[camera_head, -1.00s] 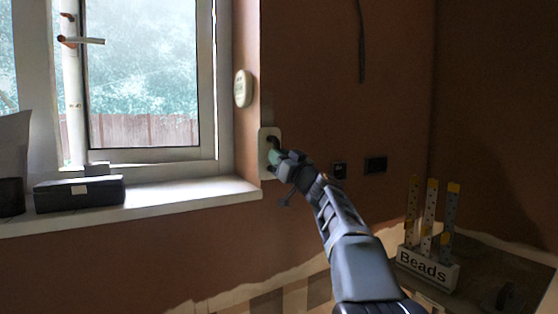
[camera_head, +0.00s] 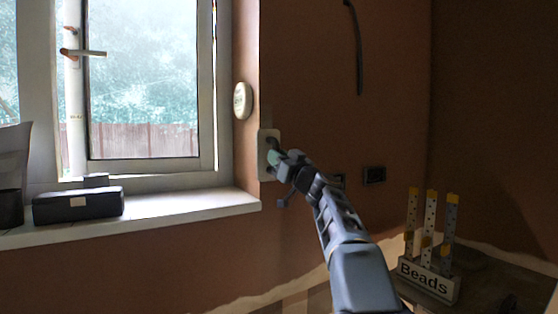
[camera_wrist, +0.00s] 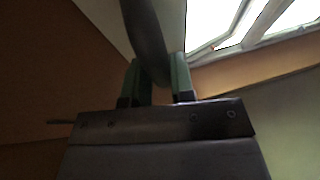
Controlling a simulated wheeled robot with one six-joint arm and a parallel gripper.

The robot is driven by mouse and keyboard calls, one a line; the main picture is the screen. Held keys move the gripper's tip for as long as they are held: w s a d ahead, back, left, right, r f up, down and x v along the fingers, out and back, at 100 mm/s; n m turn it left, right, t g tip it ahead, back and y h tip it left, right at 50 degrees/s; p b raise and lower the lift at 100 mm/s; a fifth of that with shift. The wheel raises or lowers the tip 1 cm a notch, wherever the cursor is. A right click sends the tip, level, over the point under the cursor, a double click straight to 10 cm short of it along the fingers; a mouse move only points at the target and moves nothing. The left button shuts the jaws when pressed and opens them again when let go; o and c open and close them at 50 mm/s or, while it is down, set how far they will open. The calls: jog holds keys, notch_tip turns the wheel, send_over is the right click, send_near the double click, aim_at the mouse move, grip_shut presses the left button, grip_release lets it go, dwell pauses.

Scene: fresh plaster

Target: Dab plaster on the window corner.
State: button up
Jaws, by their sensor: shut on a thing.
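My gripper (camera_head: 281,162) is shut on the dark handle (camera_wrist: 149,45) of a flat, pale tool that looks like a plastering float (camera_head: 263,160). The float is upright, with its face turned away from me, at the window corner (camera_head: 260,85) just above the right end of the sill. I cannot tell whether it touches the wall. In the wrist view the handle sits between my green-padded fingers (camera_wrist: 158,78), and part of the pale plate (camera_wrist: 100,14) shows behind it. The float's working face and any plaster on it are hidden.
A white oval object (camera_head: 243,100) is on the reveal above the float. A black box (camera_head: 78,206) stands on the sill (camera_head: 190,205). Dark wall sockets (camera_head: 374,175) are right of my gripper. A "Beads" rack (camera_head: 428,278) stands lower right. A dark cable (camera_head: 357,50) hangs above.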

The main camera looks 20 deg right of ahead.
aim_at(278, 146)
jog(key=shift+r+p, duration=3.85)
jog(key=shift+r, duration=2.1)
notch_tip(278, 146, down, 4)
jog(key=b, duration=0.5)
jog(key=shift+f, duration=0.25)
notch_tip(278, 146, down, 4)
jog(key=b, duration=0.5)
jog(key=shift+f, duration=0.1)
notch_tip(278, 146, down, 8)
jog(key=b, duration=0.8)
jog(key=shift+b, duration=0.4)
jog(key=shift+r, duration=0.2)
